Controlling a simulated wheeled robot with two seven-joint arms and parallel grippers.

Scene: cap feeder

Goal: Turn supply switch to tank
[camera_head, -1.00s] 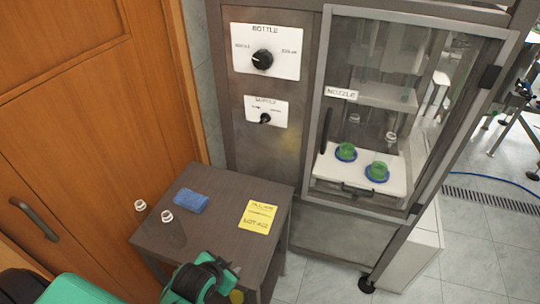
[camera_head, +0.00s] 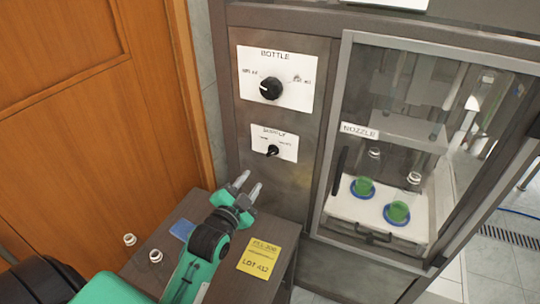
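The supply switch (camera_head: 272,151) is a small black knob on a white plate labelled SUPPLY, low on the grey metal panel. The small words on its plate are too blurred to read, and I cannot tell which one the knob points to. My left gripper (camera_head: 248,186) is below and a little left of the switch, above the small table. Its two fingers are apart with nothing between them, pointing up toward the panel, and it appears clear of the switch. My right gripper is not in view.
A larger BOTTLE knob (camera_head: 271,88) sits above the switch.

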